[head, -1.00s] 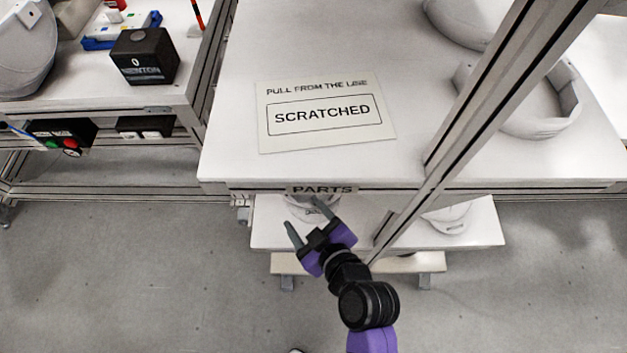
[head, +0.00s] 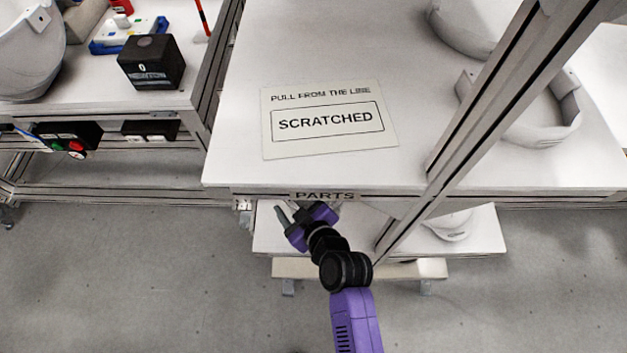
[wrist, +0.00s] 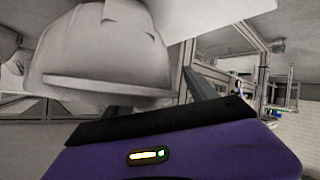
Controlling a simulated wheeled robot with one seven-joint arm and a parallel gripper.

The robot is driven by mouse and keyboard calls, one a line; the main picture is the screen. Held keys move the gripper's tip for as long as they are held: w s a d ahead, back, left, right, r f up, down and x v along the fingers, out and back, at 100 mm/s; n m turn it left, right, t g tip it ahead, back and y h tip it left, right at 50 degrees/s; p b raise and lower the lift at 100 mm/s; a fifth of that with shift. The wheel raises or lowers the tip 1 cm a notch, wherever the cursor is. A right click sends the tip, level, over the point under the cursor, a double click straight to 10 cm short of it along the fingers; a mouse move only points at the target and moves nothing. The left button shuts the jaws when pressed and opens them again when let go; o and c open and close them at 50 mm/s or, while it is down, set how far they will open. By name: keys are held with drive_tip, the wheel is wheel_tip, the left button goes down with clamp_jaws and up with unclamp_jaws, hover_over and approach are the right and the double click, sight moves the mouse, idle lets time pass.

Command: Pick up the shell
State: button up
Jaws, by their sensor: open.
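A pale grey-white helmet shell (wrist: 105,48) fills the upper left of the wrist view, close beyond my gripper. Its curved dome is up and its wide brim is at the bottom. My gripper (head: 306,208) is open at the front of the lower shelf, under the table's edge in the head view. I cannot tell whether a finger touches the shell. In the head view the tabletop edge and my gripper hide this shell.
A second shell (head: 452,224) sits on the lower shelf (head: 480,240), right of a metal post (head: 478,110). Above, the table (head: 235,160) carries a "SCRATCHED" sign (head: 330,122) and shells (head: 540,120) at the right. A black box (head: 150,62) is on the left bench.

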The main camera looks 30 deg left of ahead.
drive_tip(key=c, duration=1.4)
clamp_jaws()
drive_tip(key=shift+d, duration=0.1)
